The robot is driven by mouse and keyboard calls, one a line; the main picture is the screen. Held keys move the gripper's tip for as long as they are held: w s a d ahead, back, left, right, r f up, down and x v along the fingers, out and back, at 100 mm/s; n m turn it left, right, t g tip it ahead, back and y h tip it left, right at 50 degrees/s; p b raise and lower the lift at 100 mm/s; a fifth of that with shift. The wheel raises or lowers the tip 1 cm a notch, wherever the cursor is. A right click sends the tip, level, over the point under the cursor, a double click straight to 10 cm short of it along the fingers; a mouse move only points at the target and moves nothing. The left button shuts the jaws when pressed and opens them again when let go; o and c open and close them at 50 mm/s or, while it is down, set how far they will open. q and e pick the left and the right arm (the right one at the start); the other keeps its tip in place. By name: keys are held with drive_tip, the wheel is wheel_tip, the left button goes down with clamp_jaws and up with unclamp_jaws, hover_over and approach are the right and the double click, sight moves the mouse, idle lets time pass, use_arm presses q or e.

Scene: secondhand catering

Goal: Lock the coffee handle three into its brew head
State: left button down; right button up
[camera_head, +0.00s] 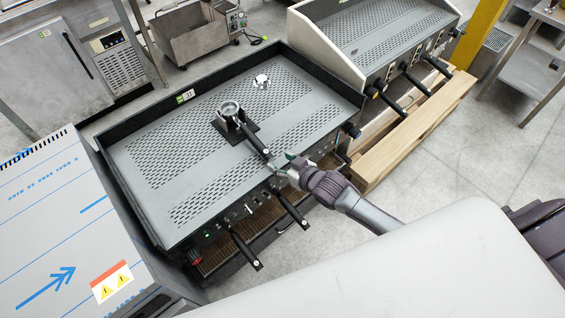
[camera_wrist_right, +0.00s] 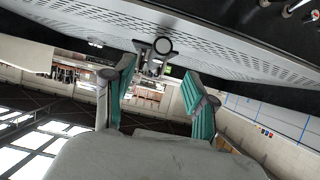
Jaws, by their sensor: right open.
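A loose coffee handle (camera_head: 250,138) lies on a black rest on the coffee machine's perforated top, its round metal basket end toward the back and its black grip toward the front edge. My right gripper (camera_head: 284,165) is just off the front end of that grip, apart from it as far as I can see. In the right wrist view its teal fingers (camera_wrist_right: 158,95) are spread with nothing between them, and the handle's round end (camera_wrist_right: 163,46) shows beyond them. Two other black handles (camera_head: 244,250) (camera_head: 291,211) stick out from the machine's front. The brew heads are hidden under the top. My left gripper is not in view.
The machine's top (camera_head: 180,150) is mostly clear, with a small metal piece (camera_head: 261,81) near the back. A second machine (camera_head: 375,40) stands at the back right on a wooden pallet (camera_head: 410,130). A film-covered steel unit (camera_head: 60,220) stands close on the left.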

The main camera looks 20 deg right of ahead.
sight(264, 149)
drive_tip(key=b+x, duration=0.4)
drive_tip(key=x, duration=0.1)
drive_tip(key=shift+f, duration=0.1)
drive_tip(key=shift+b+x, duration=1.5)
drive_tip(key=shift+x, duration=0.85)
clamp_jaws()
drive_tip(key=shift+w+a+r, duration=0.1)
drive_tip(key=shift+r, duration=0.15)
drive_tip(key=shift+r+p, duration=0.65)
drive_tip(key=shift+p, duration=0.1)
drive_tip(key=shift+r, duration=0.1)
